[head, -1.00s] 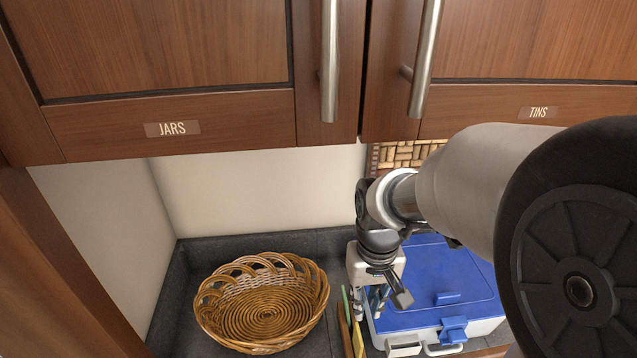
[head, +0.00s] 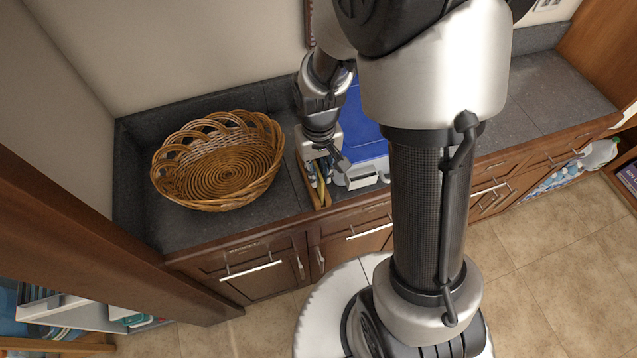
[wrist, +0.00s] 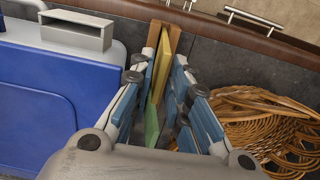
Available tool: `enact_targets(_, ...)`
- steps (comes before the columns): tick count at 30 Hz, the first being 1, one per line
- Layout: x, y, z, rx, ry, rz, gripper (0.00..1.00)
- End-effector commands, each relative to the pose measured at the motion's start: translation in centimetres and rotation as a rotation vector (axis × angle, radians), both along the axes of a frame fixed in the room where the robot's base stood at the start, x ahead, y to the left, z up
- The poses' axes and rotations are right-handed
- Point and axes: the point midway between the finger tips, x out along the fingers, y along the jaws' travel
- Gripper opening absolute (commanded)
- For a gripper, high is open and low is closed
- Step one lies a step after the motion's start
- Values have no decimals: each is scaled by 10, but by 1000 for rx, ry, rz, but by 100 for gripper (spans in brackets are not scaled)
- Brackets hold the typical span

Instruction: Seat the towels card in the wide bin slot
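A narrow wooden bin (head: 327,203) stands on the counter between the basket and the blue-lidded box; its end (wrist: 153,36) shows in the wrist view. A yellow card (wrist: 162,68) and a green card (wrist: 152,128) stand upright in it. No label is readable, so I cannot tell which card is the towels card. My gripper (wrist: 160,82) points down over the bin with its blue-padded fingers apart, one on each side of the cards. I see nothing clamped between them. In the head view my gripper (head: 319,166) hides much of the bin.
A wicker basket (head: 222,170) sits close left of the bin. A box with a blue lid (head: 366,140) is close on the right, with a grey handle block (wrist: 76,32) on it. The counter (head: 190,228) is bare in front of the basket.

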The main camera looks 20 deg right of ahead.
Motion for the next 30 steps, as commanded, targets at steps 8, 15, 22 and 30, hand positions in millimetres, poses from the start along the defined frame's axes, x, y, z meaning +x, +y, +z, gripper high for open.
enact_targets(8,-2,0,-43,0,6,0,17)
enact_targets(15,-1,0,-47,0,2,0,17)
enact_targets(22,-1,0,-47,0,2,0,7)
enact_targets(30,-1,0,-47,0,2,0,0)
